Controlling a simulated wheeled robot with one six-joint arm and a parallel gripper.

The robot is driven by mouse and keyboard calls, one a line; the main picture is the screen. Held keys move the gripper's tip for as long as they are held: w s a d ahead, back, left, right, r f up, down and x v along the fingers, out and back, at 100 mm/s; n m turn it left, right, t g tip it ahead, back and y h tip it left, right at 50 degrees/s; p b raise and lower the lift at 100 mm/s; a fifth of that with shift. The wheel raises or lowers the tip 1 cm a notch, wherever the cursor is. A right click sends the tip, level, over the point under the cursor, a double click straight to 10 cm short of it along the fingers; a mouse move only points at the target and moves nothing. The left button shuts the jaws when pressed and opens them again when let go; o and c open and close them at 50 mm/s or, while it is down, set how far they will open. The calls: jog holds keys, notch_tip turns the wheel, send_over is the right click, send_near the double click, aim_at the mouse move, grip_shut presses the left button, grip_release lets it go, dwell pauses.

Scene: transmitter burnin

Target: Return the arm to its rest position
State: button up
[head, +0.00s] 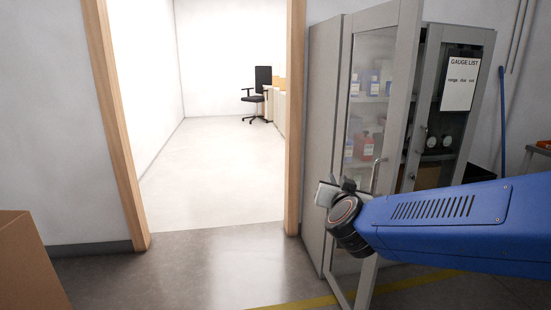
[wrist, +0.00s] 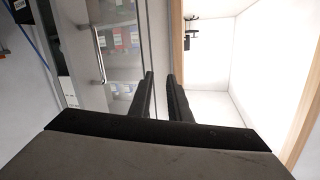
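My blue arm reaches in from the right edge of the head view, roughly level, toward the middle. My gripper (head: 322,193) is at its left end, in front of the grey cabinet (head: 322,130) in the picture. In the wrist view my gripper (wrist: 160,76) shows two dark fingers with a narrow gap between them. Nothing is held in the gap. The cabinet's glass door with its handle (wrist: 98,55) lies beyond the fingers on the left. I cannot tell the exact distance from the fingers to the cabinet.
The cabinet's left glass door (head: 398,110) stands swung out, close to my arm in the picture. Bottles (head: 364,146) show behind the glass. A wood-framed doorway (head: 292,110) opens left of the cabinet, onto clear floor. A cardboard box (head: 25,265) is at lower left.

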jog(key=s+d+f+n+g, duration=0.1)
jog(key=s+d+f+g, duration=0.2)
jog(key=s, duration=0.7)
jog(key=s+d+f+n+g+y, duration=0.1)
jog(key=s+d+f+g, duration=0.3)
jog(key=s, duration=0.7)
jog(key=s+d+f+n+g+y, duration=0.1)
jog(key=s+d+f+g, duration=0.3)
jog(key=s+f, duration=0.3)
jog(key=s, duration=0.3)
jog(key=shift+s+f+n+g, duration=0.15)
jog(key=shift+f+n+g, duration=0.15)
jog(key=shift+n, duration=0.1)
